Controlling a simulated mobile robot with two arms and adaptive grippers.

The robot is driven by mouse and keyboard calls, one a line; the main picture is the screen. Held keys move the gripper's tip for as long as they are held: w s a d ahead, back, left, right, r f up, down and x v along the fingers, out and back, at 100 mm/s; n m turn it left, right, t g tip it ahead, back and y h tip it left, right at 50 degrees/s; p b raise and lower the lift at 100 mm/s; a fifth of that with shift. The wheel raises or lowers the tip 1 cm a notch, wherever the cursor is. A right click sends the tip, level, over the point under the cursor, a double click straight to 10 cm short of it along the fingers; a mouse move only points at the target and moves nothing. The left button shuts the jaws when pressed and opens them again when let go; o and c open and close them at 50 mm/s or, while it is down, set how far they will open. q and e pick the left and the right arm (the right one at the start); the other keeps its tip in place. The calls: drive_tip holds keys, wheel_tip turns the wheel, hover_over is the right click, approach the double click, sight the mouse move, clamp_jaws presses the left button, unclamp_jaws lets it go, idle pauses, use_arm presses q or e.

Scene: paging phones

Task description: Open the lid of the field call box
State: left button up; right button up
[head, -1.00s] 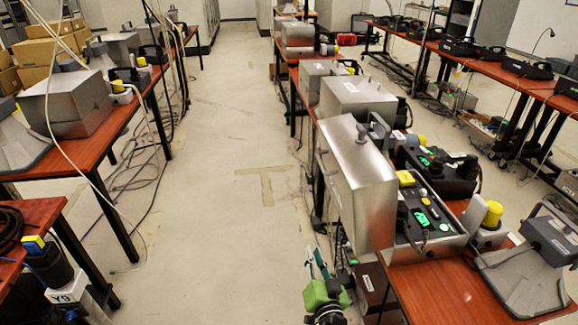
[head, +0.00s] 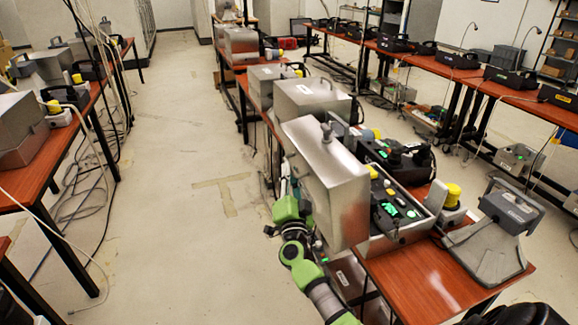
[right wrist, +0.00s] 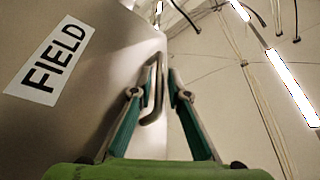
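The field call box (head: 432,215) is on the near end of the middle table. Its silver metal lid (head: 335,195) stands upright on the box's left side, so the dark panel (head: 398,212) with green lights shows. In the right wrist view the metal face (right wrist: 100,25) carries a FIELD label (right wrist: 50,67). A bent metal handle (right wrist: 153,100) stands out from that face. My right gripper (right wrist: 154,92) is open, with its fingers apart on either side of the handle. In the head view my right gripper (head: 286,180) is at the lid's left side, its tips partly hidden. My left gripper is not in view.
Another metal box (head: 305,97) stands shut just behind. A grey tilted device (head: 490,245) is at the table's right end. The aisle floor (head: 200,230) to the left is clear, with cables (head: 90,195) under the left table.

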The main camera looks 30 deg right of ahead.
drive_tip(key=shift+x, duration=1.35)
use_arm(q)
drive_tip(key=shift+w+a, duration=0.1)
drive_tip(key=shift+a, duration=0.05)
